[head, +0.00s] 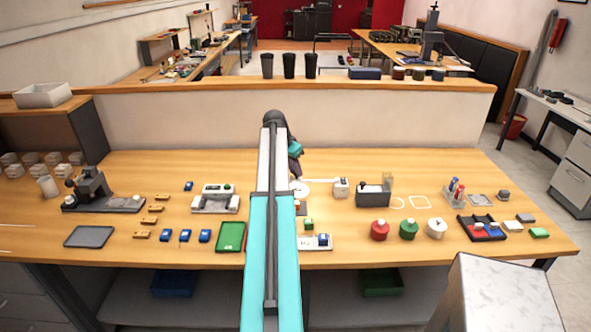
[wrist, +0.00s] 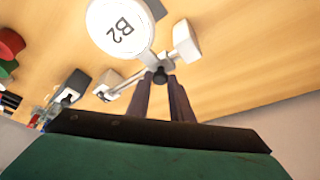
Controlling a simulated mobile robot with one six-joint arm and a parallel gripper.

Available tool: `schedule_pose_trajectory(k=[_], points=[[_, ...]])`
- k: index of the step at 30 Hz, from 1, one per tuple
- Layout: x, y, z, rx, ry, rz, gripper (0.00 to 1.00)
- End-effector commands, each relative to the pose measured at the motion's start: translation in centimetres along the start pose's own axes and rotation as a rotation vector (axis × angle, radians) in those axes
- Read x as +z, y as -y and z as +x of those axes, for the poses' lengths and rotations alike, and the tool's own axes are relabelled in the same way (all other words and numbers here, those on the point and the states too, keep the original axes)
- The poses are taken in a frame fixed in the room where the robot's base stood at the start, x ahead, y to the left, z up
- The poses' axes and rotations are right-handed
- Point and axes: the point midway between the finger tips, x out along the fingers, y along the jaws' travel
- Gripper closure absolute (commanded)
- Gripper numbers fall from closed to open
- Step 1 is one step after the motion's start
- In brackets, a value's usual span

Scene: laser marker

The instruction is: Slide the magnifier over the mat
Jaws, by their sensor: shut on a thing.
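The magnifier has a round white-rimmed lens (wrist: 120,27) with "B2" showing in it. It sits by a thin rail between two white end blocks (wrist: 186,42) (wrist: 107,84). In the head view part of the magnifier (head: 300,187) shows beside my arm, with one end block (head: 340,188) to its right. My gripper (wrist: 161,80) is shut on the small dark knob of the magnifier at the rail. I cannot clearly pick out the mat; my arm covers part of that area.
A green tray (head: 231,237) lies left of my arm. A white-and-grey device (head: 214,197) stands behind it. Red (head: 379,230), green (head: 408,229) and white (head: 437,228) round containers stand to the right. A low partition (head: 400,121) closes off the bench's back.

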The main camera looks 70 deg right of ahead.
Motion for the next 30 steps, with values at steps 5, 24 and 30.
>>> schedule_pose_trajectory(k=[5,24,30], points=[[0.54,0.76,-0.21,-0.004,-0.002,-0.002,1.00],[0.61,0.77,-0.30,-0.003,0.000,-0.002,0.62],[0.60,0.74,-0.69,-0.002,-0.001,-0.001,0.62]])
